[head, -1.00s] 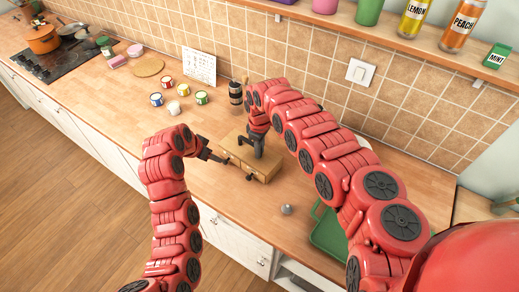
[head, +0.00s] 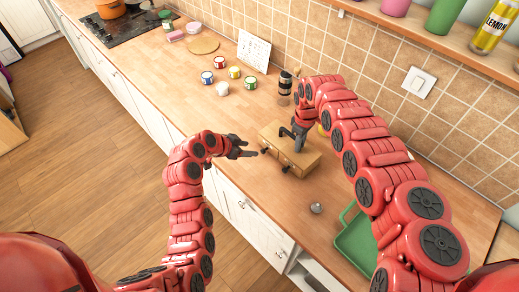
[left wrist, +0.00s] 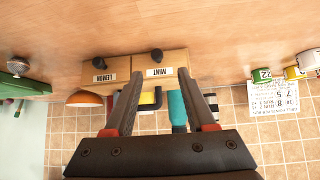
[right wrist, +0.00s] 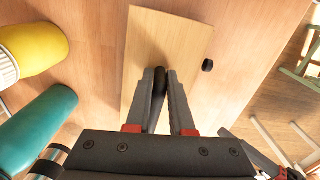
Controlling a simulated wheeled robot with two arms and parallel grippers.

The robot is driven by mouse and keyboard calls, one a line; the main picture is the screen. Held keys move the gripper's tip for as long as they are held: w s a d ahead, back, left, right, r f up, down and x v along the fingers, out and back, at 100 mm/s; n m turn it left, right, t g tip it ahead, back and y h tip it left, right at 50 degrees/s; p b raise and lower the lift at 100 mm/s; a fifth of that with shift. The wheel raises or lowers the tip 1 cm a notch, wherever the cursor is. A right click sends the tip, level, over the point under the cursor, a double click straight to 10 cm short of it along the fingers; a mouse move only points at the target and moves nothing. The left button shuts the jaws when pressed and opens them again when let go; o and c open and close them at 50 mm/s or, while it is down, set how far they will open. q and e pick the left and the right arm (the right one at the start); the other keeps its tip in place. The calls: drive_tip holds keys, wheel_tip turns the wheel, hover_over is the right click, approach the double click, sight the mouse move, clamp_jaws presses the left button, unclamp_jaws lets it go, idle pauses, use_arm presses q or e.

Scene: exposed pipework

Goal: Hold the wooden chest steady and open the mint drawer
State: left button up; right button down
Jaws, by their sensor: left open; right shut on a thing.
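The wooden chest (head: 302,157) stands on the counter. In the left wrist view, which is upside down, its front has a mint drawer (left wrist: 172,72) and a lemon drawer (left wrist: 100,78), each with a dark knob; both look closed. My left gripper (head: 254,150) is open and empty in front of the mint drawer's knob (left wrist: 156,55); its fingers (left wrist: 160,80) point at the chest front, apart from the knob. My right gripper (head: 297,145) comes down on the chest top and is shut on a dark upright handle (right wrist: 160,80).
Several small paint tins (head: 234,72) and a dark jar (head: 285,84) stand behind and left of the chest. A metal ball (head: 316,208) and a green tray (head: 357,243) lie to the right. The tiled wall is behind.

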use_arm(q)
drive_tip(key=x, duration=0.7)
drive_tip(key=shift+d+f, duration=0.1)
drive_tip(key=shift+f, duration=0.15)
drive_tip(key=shift+w, duration=0.1)
clamp_jaws()
